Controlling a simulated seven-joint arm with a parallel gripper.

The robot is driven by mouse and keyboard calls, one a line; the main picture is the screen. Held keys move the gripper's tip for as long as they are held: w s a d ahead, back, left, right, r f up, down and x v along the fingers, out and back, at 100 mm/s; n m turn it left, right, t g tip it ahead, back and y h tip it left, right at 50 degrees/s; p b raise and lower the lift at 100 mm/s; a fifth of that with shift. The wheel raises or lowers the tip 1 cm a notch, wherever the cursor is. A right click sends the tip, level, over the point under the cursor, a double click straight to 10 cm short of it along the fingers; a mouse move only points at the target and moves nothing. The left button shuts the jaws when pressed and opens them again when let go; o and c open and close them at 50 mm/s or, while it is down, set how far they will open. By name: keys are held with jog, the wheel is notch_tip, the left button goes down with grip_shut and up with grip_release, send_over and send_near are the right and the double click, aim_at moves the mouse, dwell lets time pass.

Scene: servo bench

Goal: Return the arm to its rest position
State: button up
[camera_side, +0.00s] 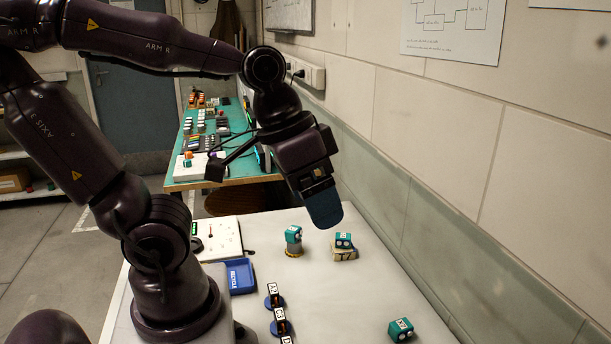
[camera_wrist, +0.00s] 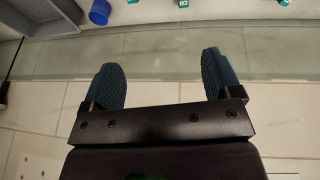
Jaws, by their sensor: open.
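My gripper (camera_side: 322,205) is raised over the white table (camera_side: 340,295), above and between two teal blocks. In the wrist view my gripper (camera_wrist: 168,82) shows two blue textured fingers spread wide with nothing between them. One teal block (camera_side: 293,234) sits on a round grey stand with a yellowish base. Another teal block (camera_side: 343,240) rests on a pale block-like stand. A third teal block (camera_side: 400,329) lies at the table's front right.
A blue tray (camera_side: 241,276) and a white panel (camera_side: 218,238) lie near my base. Labelled dark blue round pads (camera_side: 274,301) run toward the front. A wall (camera_side: 480,150) borders the right side. A green bench (camera_side: 240,165) with many small parts stands behind.

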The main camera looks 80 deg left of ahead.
jog(key=shift+s+a+r+t+y, duration=0.15)
jog(key=shift+a+r+t+y, duration=0.25)
jog(key=shift+a+r, duration=0.2)
jog(key=shift+s+a+r+t+y, duration=0.15)
jog(key=shift+a+r+t+y, duration=0.15)
jog(key=shift+a+r+t, duration=0.2)
dwell(0.4)
